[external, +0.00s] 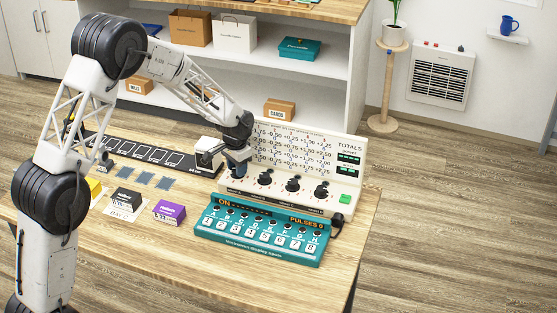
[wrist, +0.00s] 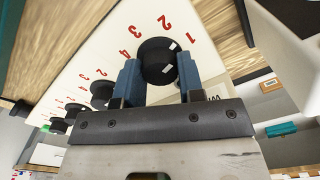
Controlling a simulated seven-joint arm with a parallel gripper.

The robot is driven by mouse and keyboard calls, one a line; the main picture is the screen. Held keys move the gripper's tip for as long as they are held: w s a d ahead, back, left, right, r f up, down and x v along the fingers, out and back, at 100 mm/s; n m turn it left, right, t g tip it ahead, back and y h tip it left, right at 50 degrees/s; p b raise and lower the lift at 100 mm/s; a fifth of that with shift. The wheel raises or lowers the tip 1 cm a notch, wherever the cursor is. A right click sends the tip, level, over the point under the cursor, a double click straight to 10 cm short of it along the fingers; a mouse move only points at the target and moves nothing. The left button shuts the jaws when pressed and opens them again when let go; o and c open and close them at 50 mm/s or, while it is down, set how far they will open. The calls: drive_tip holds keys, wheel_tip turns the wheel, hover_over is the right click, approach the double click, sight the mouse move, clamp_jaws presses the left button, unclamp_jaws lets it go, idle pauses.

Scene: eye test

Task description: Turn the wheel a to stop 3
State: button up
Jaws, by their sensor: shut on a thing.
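A cream panel (external: 262,205) carries a row of black wheels. My gripper (external: 237,168) is at the leftmost wheel, which it largely hides in the external view. In the wrist view my gripper's blue fingers (wrist: 158,72) are shut on a black wheel (wrist: 152,56), one on each side. Red numbers 1, 2, 3 and 4 stand around this wheel. A white mark on its rim faces roughly between 1 and 2; I cannot tell the exact stop. I cannot read a letter for the wheel.
More wheels (external: 293,185) follow to the right in the same row. A teal box with buttons (external: 257,240) lies in front of the panel. A purple box (external: 169,212) and a dark box (external: 125,198) stand to the left. The table's front is bare.

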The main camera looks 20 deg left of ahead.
drive_tip(key=n, duration=0.3)
drive_tip(key=shift+n, duration=0.4)
drive_tip(key=n, duration=0.3)
drive_tip(key=shift+n, duration=0.3)
drive_tip(key=n, duration=0.6)
drive_tip(key=o, duration=0.9)
drive_tip(key=shift+r, duration=3.95)
